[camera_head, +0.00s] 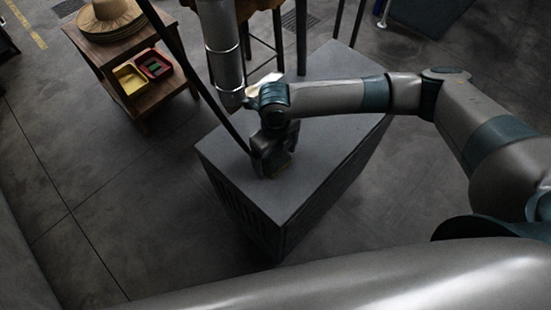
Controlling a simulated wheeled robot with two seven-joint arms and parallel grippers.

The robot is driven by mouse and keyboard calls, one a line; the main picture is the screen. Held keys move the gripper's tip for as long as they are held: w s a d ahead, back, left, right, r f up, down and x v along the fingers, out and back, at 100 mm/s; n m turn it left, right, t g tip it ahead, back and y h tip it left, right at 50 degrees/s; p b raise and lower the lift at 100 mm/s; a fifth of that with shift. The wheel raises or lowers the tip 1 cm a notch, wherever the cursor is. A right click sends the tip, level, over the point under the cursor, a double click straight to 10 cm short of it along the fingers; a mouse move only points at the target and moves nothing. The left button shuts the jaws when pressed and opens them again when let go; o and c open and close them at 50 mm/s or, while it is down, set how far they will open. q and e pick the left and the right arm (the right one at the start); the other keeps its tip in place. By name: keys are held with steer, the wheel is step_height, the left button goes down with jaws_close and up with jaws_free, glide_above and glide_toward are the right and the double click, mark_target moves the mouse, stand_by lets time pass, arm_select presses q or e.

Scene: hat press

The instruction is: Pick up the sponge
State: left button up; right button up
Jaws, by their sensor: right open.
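My right gripper (272,166) points down at the top of a grey box-shaped stand (325,120), near its front left part. Its jaws are open. A small dull yellow-green patch between and beside its fingers looks like the sponge (282,164); the fingers hide most of it. I cannot tell whether the fingers touch it. My left gripper is not in view.
A wooden table (112,58) at the upper left holds straw hats (110,18), a yellow tray (130,79) and a red tray (153,65) with something green inside. A grey metal column (221,45) and a dark slanted bar stand close to my right gripper. The stand's right part is clear.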

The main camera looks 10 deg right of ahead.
mark_target(275, 159)
steer(key=shift+f, duration=0.45)
steer(key=c, duration=1.1)
steer(key=shift+r, duration=0.15)
steer(key=shift+r+b, duration=0.45)
steer(key=shift+r, duration=0.1)
step_height(275, 159, up, 2)
steer(key=shift+w+r+b, duration=0.1)
steer(key=shift+r+b, duration=0.15)
steer(key=shift+b, duration=0.35)
steer(key=s+d+r+b, duration=0.2)
steer(key=s+d+r, duration=0.3)
steer(key=s, duration=0.5)
steer(key=shift+s+r+b, duration=0.3)
steer(key=shift+r+b, duration=0.1)
steer(key=shift+r, duration=0.7)
steer(key=shift+d, duration=0.1)
